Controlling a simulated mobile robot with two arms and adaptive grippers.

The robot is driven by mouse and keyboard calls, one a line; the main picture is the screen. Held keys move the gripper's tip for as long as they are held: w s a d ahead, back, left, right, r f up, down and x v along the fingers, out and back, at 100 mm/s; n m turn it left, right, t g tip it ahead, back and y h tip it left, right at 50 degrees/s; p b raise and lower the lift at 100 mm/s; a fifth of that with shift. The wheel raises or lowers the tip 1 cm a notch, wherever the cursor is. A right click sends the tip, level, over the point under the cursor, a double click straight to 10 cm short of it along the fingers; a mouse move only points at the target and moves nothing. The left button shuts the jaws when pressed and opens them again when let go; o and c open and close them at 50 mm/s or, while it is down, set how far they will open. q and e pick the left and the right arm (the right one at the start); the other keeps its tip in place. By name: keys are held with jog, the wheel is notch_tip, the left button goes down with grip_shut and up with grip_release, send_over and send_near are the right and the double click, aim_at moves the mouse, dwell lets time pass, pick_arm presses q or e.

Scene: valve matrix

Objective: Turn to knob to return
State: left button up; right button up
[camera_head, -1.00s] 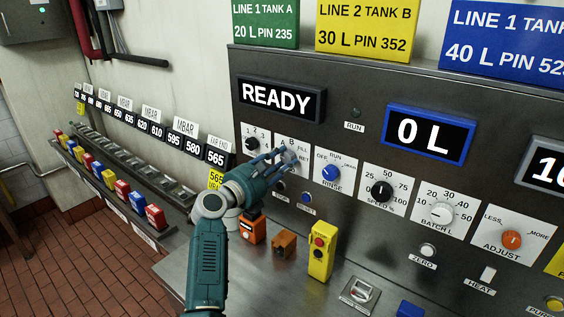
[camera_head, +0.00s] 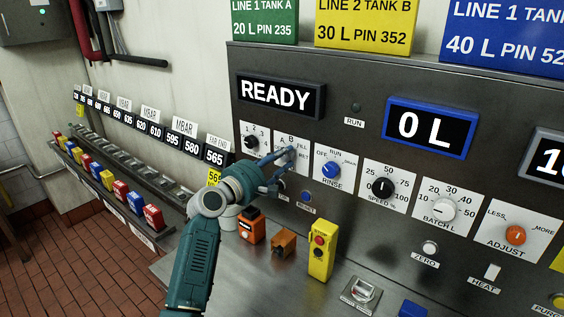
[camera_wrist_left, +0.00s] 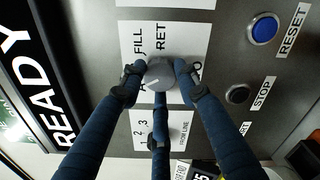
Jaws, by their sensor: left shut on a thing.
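The grey selector knob (camera_wrist_left: 160,74) sits on a white plate marked A, B, FILL and RET in the left wrist view. A pale pointer mark shows on its face; I cannot tell exactly which label it points at. My left gripper (camera_wrist_left: 158,82) is shut around the knob, with two dark blue fingers at its sides and one below. In the head view the left gripper (camera_head: 286,160) reaches the same plate (camera_head: 289,142) and hides most of the knob. The RET label (camera_wrist_left: 160,38) shows clear of the fingers in the wrist view.
The READY display (camera_head: 281,97) is above. The rinse knob (camera_head: 331,169) is close on the right, the line knob (camera_head: 251,143) on the left. Below stand an orange box (camera_head: 252,229) and a yellow button box (camera_head: 320,250) on the steel ledge. RESET (camera_wrist_left: 263,30) and STOP (camera_wrist_left: 238,94) buttons are near.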

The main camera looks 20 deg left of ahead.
pick_arm(q)
jog(key=m, duration=0.2)
jog(key=f+m+b, duration=0.1)
jog(key=shift+a+m, duration=0.1)
jog(key=shift+m, duration=0.3)
jog(key=m+b, duration=0.2)
jog(key=m, duration=0.1)
jog(key=shift+m, duration=0.3)
jog(key=m, duration=0.1)
jog(key=m+b, duration=0.1)
jog(key=m, duration=0.1)
jog(key=shift+r+m, duration=0.2)
jog(key=shift+m, duration=0.1)
jog(key=m+b, duration=0.1)
jog(key=m, duration=0.3)
jog(key=r+m+b, duration=0.1)
jog(key=m, duration=0.4)
jog(key=m+b, duration=0.1)
jog(key=m, duration=0.3)
jog(key=shift+r+m, duration=0.3)
jog(key=shift+r, duration=0.15)
jog(key=o, duration=1.1)
jog(key=shift+o, duration=0.2)
jog(key=shift+f, duration=0.25)
